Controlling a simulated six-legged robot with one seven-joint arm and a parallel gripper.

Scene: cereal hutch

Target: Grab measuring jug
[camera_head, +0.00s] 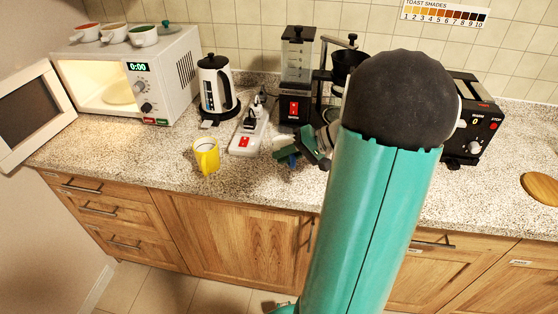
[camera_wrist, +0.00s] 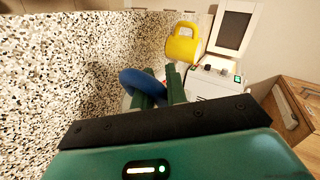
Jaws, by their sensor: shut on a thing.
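My gripper (camera_head: 301,148) is low over the counter, right of the yellow mug, with its green fingers showing beside my arm. In the wrist view my gripper (camera_wrist: 163,86) is shut on a blue curved handle (camera_wrist: 138,78), which I take to be the measuring jug's. A small blue part of it (camera_head: 293,159) also shows between the fingers in the head view. The jug's body is mostly hidden or too faint to make out. I cannot tell whether it touches the counter.
A yellow mug (camera_head: 206,156) stands near the counter's front edge; it also shows in the wrist view (camera_wrist: 183,45). Behind are a power strip (camera_head: 248,131), a kettle (camera_head: 216,85), a grinder (camera_head: 297,75) and a toaster (camera_head: 473,125). An open microwave (camera_head: 168,75) stands left.

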